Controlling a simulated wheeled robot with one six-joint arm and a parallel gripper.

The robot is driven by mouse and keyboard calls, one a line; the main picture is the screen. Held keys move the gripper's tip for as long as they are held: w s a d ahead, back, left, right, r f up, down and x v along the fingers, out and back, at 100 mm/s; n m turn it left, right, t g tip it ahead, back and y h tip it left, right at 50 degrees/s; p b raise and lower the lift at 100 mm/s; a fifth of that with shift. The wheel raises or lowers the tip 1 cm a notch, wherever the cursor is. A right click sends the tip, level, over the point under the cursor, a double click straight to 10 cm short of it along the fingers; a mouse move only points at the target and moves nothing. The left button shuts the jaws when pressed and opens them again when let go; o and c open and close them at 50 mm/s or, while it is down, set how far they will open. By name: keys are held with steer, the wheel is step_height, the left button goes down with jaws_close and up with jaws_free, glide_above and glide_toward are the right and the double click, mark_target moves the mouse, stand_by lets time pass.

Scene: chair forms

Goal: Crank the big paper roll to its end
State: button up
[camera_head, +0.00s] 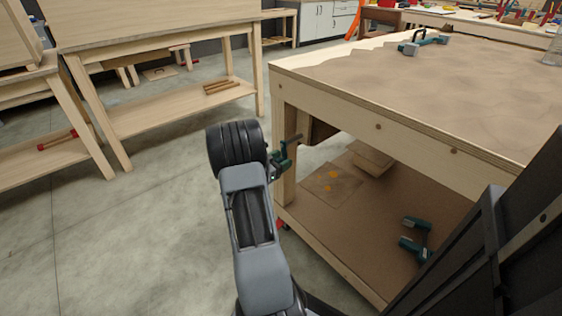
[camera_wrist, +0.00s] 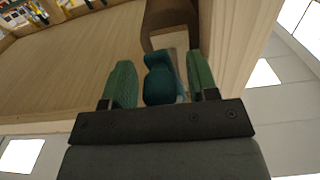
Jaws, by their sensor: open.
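My gripper (camera_head: 283,158) is at the near left corner of the big workbench, beside its leg. In the wrist view its two green fingers (camera_wrist: 161,82) are open, one on each side of a teal handle-like piece (camera_wrist: 161,80). A narrow gap shows on either side of that piece; I cannot tell whether it touches a finger. Behind it is a curved brown part (camera_wrist: 168,22), perhaps of the paper roll. A dark brown shape (camera_head: 321,131) shows under the bench top, mostly hidden by the bench. Brown paper (camera_head: 440,85) covers the top.
The workbench's lower shelf (camera_head: 345,235) holds a box, a stained sheet and teal tools (camera_head: 415,240). Another teal tool (camera_head: 420,43) lies on the paper. Wooden benches (camera_head: 165,105) stand at the left. The concrete floor (camera_head: 150,230) between is clear.

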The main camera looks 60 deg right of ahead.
steer(key=c, duration=0.9)
steer(key=n+p, duration=0.1)
steer(key=p, duration=0.1)
steer(key=s+r+n+p, duration=0.1)
steer(key=p, duration=0.1)
steer(key=n+p, duration=0.2)
steer(key=shift+s+a+r, duration=0.15)
steer(key=shift+s+a, duration=0.1)
steer(key=shift+s, duration=0.05)
steer(key=shift+s+a+r+n+p, duration=0.15)
steer(key=shift+s+r+n+p, duration=0.55)
steer(key=shift+n+p, duration=1.95)
steer(key=shift+s+a+r+n+p, duration=0.1)
steer(key=shift+r+n+p, duration=1.05)
steer(key=shift+n+p, duration=1.45)
steer(key=shift+s+a+r+n+p, duration=0.25)
steer(key=shift+r+n+p, duration=0.7)
steer(key=shift+n+p, duration=1.7)
steer(key=shift+s+d, duration=0.1)
steer(key=o, duration=0.9)
